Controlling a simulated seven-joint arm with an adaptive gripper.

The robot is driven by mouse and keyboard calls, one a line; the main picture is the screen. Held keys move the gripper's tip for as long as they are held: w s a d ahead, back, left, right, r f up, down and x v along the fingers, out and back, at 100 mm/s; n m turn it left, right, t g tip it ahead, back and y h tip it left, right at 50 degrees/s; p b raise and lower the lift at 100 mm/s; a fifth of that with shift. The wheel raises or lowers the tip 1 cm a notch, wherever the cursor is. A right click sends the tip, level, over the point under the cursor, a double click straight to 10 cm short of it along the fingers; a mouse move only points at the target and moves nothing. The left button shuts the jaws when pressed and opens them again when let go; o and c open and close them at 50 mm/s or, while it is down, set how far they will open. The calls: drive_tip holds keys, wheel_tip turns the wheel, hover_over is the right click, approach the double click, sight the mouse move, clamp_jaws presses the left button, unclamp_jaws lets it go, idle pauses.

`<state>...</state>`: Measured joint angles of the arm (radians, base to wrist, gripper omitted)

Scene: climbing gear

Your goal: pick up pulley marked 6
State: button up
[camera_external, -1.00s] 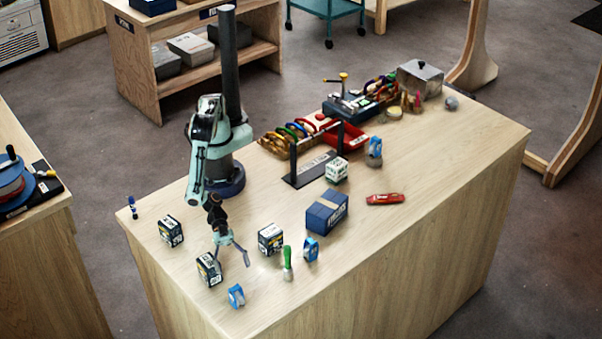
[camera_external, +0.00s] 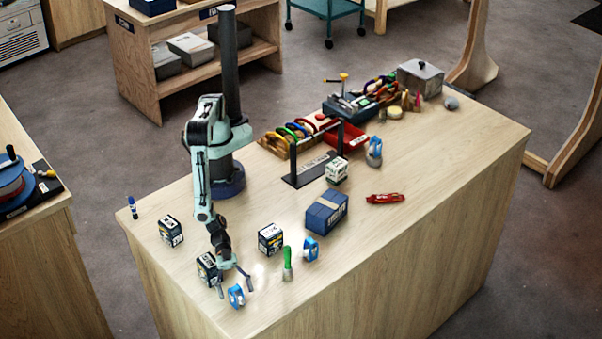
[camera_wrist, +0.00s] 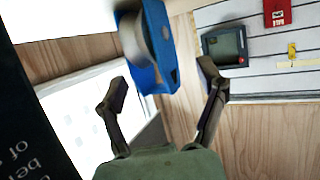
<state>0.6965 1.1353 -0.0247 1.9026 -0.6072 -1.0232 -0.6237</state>
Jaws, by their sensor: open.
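A blue pulley (camera_external: 236,296) with a grey wheel stands near the table's front-left edge. Two more blue pulleys stand on the table, one beside the green-handled tool (camera_external: 310,249) and one farther back (camera_external: 374,151). I cannot read a number on any of them. My gripper (camera_external: 235,288) is open and low over the table, at the front-left pulley, its fingers spread to either side. In the wrist view a blue pulley (camera_wrist: 163,50) lies ahead of my open gripper (camera_wrist: 163,80), roughly between the fingertips; its top is cut off. I see no contact.
A dark box (camera_external: 207,267) stands close left of my gripper; a dark lettered surface (camera_wrist: 30,125) fills the wrist view's left edge. Another dark box (camera_external: 270,239), the green-handled tool (camera_external: 287,264) and a blue box (camera_external: 327,212) stand to the right. The table's front-right area is clear.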

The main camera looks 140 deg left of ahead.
clamp_jaws()
